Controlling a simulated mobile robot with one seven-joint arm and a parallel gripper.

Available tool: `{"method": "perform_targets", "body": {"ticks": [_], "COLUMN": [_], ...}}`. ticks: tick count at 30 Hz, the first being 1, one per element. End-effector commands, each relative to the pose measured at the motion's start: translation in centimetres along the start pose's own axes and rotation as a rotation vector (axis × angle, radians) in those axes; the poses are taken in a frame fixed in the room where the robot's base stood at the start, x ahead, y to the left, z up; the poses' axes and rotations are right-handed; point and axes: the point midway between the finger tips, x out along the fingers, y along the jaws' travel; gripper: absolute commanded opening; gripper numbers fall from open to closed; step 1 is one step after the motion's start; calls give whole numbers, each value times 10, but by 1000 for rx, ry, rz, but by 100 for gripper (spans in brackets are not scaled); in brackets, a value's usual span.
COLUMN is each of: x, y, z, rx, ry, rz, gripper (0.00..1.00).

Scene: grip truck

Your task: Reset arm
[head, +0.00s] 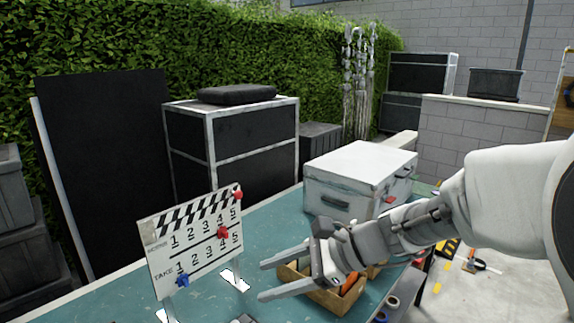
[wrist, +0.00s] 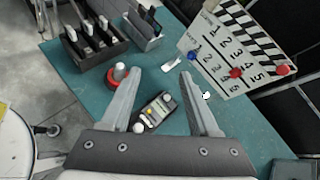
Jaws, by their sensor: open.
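My gripper (head: 262,281) extends from the right over the teal table (head: 262,222), its two fingers spread and pointing left. In the wrist view my gripper (wrist: 161,71) is open, with nothing held between the fingers. A white clapperboard (head: 196,243) with red and blue markers stands upright left of my gripper; it also shows at the upper right of the wrist view (wrist: 228,55). A small dark handheld device (wrist: 157,110) with a white ball lies on the table and shows between the fingers in the wrist view. Contact with the table is not visible.
A wooden tray (head: 328,299) with orange-handled items sits beneath my gripper. A white case (head: 357,177) stands behind it. The wrist view shows a red-based knob (wrist: 117,76) and a dark divided holder (wrist: 88,48). Bare tabletop lies between clapperboard and case.

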Motion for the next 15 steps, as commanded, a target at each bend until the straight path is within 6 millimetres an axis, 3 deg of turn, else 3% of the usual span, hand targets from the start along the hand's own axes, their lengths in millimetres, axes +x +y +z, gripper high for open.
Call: {"method": "perform_targets", "body": {"ticks": [6, 15], "x": [-27, -85], "y": [58, 110], "z": [-4, -26], "rx": [-417, -972], "ry": [250, 585], "rz": [139, 356], "gripper": [62, 62]}}
